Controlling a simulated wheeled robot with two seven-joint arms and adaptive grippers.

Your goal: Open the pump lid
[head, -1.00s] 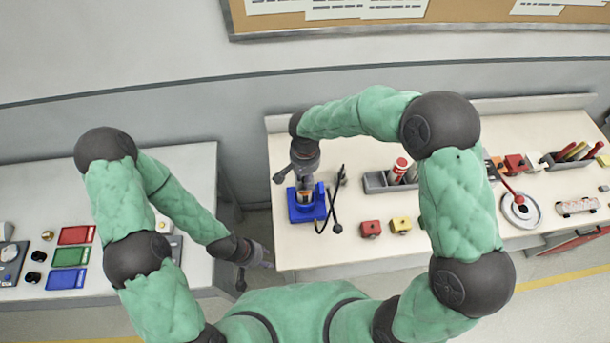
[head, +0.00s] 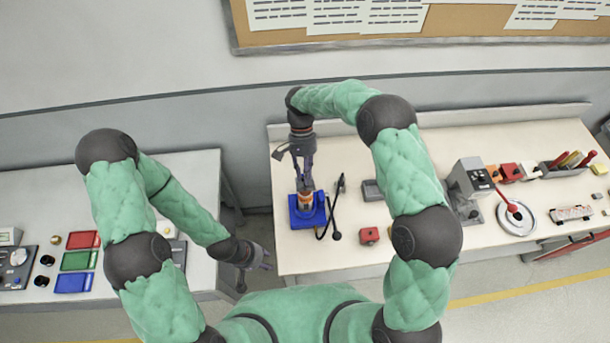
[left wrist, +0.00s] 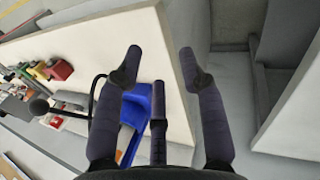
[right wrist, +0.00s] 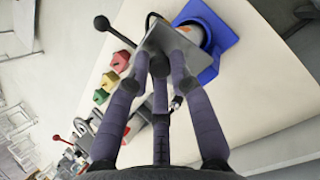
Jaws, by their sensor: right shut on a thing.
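The pump has a blue base (head: 307,218) and an orange and white body (head: 305,200) at the left of the right-hand bench. My right gripper (head: 304,178) comes down from above. In the right wrist view its fingers (right wrist: 160,55) are shut on the grey square pump lid (right wrist: 176,48), above the base (right wrist: 212,38). I cannot tell whether the lid touches the body. My left gripper (head: 262,258) is open and empty, low by the gap between the benches. In the left wrist view the blue base (left wrist: 136,105) lies beyond its fingers (left wrist: 160,62).
A black lever with a ball end (head: 335,235) is beside the pump. A red block (head: 369,235), a grey holder (head: 372,190), a grey stand (head: 470,180) and a round white dish (head: 515,217) lie further right. Coloured trays (head: 80,260) are on the left bench.

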